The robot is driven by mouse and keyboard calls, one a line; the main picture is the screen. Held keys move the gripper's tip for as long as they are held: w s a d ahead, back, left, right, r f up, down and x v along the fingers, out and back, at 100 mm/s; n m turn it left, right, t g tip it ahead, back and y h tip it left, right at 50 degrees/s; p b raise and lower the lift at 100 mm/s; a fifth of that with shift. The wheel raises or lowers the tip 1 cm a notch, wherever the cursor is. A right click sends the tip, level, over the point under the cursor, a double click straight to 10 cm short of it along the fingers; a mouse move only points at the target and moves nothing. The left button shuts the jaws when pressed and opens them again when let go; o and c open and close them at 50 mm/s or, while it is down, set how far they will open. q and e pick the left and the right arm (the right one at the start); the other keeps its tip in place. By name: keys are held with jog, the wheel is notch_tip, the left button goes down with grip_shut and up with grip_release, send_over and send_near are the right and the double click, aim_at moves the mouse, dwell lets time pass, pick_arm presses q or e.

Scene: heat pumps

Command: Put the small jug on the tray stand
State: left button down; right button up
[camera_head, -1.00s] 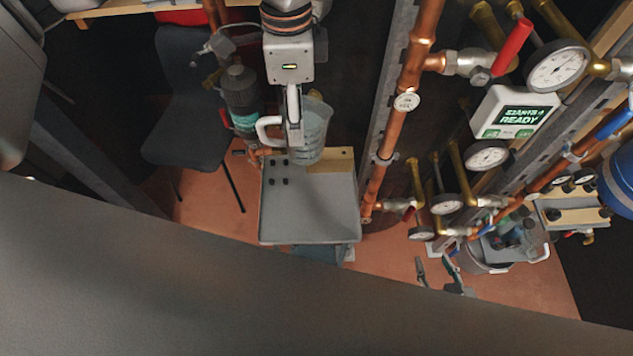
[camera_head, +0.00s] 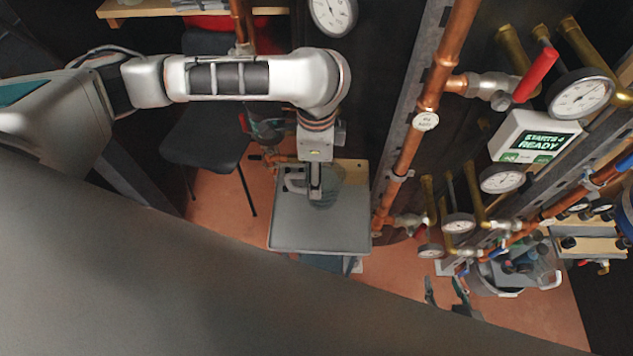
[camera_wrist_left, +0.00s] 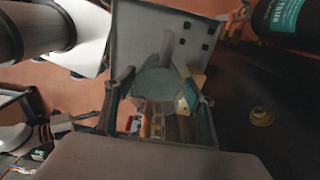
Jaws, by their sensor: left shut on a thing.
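My left gripper (camera_head: 316,190) comes down from above and is shut on the jug. The left wrist view shows the jug (camera_wrist_left: 157,84) between the two fingers (camera_wrist_left: 160,105), with the tray stand (camera_wrist_left: 145,30) beyond. I cannot tell whether the jug's base touches the tray. My right gripper (camera_head: 446,294) is low at the lower right, with its fingers apart and nothing between them.
A vertical copper pipe (camera_head: 408,150) with valves and gauges runs just right of the stand. A dark chair (camera_head: 205,150) is to the left. A dark bottle (camera_wrist_left: 290,22) is near the gripper in the wrist view. The front of the tray is clear.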

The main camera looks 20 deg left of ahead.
pick_arm(q)
jog(key=shift+f, duration=2.45)
jog(key=c, duration=0.8)
grip_release()
jog(key=shift+f, duration=0.15)
jog(key=shift+c, duration=0.2)
notch_tip(320, 180, up, 12)
jog(key=shift+s, duration=0.1)
